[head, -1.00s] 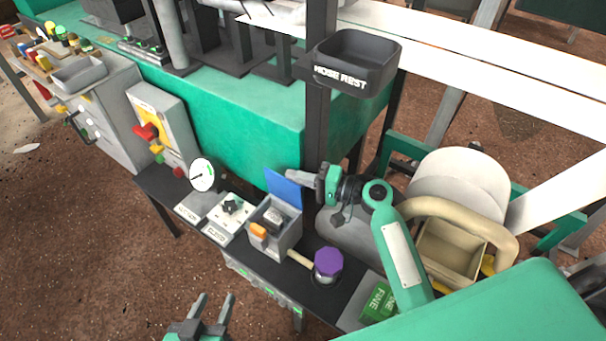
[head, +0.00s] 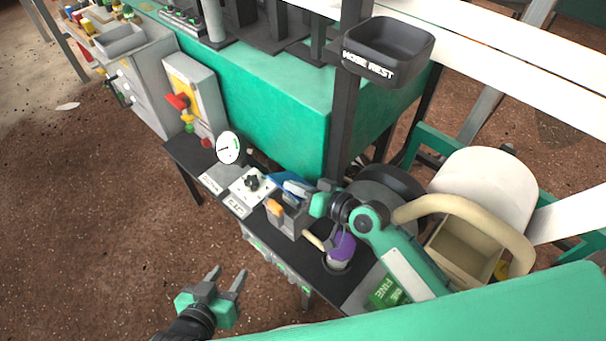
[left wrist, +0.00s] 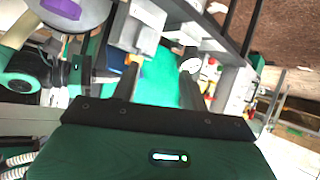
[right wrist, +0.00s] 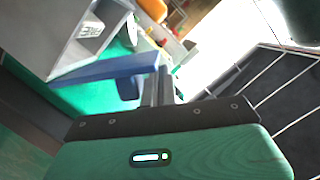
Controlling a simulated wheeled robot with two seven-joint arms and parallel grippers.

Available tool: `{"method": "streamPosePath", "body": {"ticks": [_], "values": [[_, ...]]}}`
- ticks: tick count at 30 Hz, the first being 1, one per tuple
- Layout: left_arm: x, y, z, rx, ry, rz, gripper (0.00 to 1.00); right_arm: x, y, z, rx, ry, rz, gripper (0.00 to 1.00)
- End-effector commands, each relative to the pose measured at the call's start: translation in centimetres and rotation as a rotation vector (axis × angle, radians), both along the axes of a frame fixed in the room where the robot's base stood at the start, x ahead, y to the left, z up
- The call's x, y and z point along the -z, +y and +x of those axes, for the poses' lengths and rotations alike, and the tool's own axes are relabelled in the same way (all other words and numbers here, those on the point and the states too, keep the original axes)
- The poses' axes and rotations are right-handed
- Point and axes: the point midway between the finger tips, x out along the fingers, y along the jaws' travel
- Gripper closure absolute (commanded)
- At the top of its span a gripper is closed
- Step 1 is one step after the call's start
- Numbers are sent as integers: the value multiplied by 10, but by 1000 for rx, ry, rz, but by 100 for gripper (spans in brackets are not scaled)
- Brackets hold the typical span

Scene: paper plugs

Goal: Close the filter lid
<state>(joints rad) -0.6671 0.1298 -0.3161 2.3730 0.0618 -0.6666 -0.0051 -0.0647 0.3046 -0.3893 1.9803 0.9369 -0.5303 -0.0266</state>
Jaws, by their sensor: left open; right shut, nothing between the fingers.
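The filter box (head: 288,224) is a small grey box with an orange latch (head: 273,207) on the black bench. Its blue lid (head: 280,177) is hinged at the back and leans forward over the box, partly hidden by my right gripper (head: 292,188). The lid also shows in the right wrist view (right wrist: 105,70), right beside the shut fingers, which appear to touch it. The box (right wrist: 75,40) is in that view's upper left. My right gripper is shut and empty. My left gripper (head: 229,278) is open and empty, in front of the bench and away from the box.
A purple-topped jar (head: 341,246) with a cream handle stands right of the box. A switch panel (head: 250,185) and a round gauge (head: 229,148) stand to its left. A post (head: 345,130) with the hose rest rises behind. The floor in front is clear.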

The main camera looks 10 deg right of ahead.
Motion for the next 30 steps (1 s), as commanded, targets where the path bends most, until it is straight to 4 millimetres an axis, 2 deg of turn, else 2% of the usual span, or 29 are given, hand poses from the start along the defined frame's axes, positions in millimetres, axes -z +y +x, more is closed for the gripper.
{"method": "streamPosePath", "body": {"ticks": [12,30], "values": [[0,24,-7,-16,154,90,55,17,13,-10,-1,-134,-174,100],[1,29,-10,-21,187,109,55,22,15,-12,1,-159,-205,100]]}}
